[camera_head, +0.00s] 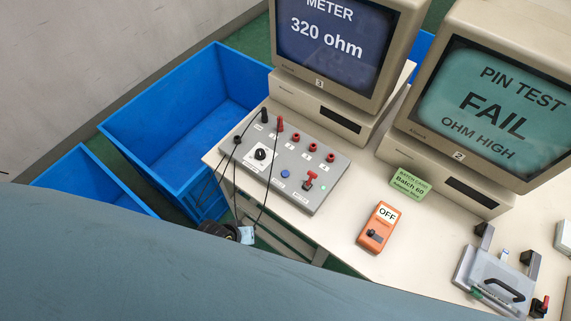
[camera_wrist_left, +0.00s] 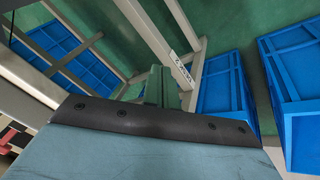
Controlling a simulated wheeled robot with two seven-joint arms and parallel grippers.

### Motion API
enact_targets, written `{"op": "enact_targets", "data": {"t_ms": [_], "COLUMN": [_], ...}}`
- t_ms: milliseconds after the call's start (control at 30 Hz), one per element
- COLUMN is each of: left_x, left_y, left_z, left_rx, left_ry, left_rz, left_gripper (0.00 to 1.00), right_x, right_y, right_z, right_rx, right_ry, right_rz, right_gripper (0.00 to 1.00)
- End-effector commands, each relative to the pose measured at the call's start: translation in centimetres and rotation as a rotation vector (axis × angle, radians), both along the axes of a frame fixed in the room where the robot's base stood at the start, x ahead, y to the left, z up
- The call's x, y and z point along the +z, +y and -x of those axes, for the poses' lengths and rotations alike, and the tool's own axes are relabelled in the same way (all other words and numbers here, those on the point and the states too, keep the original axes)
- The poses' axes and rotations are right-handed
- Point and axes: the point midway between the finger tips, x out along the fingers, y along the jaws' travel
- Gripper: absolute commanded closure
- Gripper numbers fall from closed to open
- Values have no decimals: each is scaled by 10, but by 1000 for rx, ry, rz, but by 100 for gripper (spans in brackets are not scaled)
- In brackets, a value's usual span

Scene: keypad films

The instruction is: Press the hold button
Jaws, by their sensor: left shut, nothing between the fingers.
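A grey sloped panel (camera_head: 262,181) lies on the table in front of the left monitor. A small blue button (camera_head: 285,173) is on its lower part; any label beside it is too small to read, so I cannot confirm it as the hold button. The panel also has a black knob (camera_head: 260,154), several red sockets and a red-topped switch (camera_head: 309,180). My left gripper (camera_wrist_left: 164,80) shows in the left wrist view, shut and empty, pointing down towards the floor and away from the panel. My right gripper is not in view.
The left monitor (camera_head: 335,42) reads "320 ohm"; the right monitor (camera_head: 498,100) reads "FAIL". An orange box (camera_head: 378,228) marked "OFF", a green card (camera_head: 409,184) and a grey fixture (camera_head: 492,281) are on the table. Blue crates (camera_head: 150,125) stand left. Black leads hang over the panel's left side.

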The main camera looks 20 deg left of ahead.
Motion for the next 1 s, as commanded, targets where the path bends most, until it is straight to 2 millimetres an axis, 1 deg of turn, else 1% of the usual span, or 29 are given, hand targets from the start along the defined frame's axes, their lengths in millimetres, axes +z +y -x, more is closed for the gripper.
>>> {"op": "enact_targets", "data": {"t_ms": [33,67,100,167,200,300,400,533,667,800,1000], "left_x": [38,54,75,106,125,159,184,209,224,229,229], "left_y": [-11,-17,-26,-38,-46,-58,-61,-61,-58,-57,-57], "left_z": [-21,-31,-44,-63,-78,-108,-135,-161,-175,-181,-181], "left_rx": [36,62,97,165,228,408,594,797,929,991,999], "left_ry": [-20,-26,-30,-32,-25,16,74,153,212,241,245], "left_rz": [51,82,128,208,274,439,589,739,831,870,875], "left_gripper": [100,100,100,100,100,100,100,100,100,100,100], "right_x": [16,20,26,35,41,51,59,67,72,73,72], "right_y": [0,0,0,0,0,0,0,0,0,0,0], "right_z": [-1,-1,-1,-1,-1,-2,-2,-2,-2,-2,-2], "right_rx": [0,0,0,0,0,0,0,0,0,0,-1], "right_ry": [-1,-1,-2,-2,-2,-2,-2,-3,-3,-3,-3], "right_rz": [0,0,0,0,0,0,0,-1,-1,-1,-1], "right_gripper": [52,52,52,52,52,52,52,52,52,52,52]}}
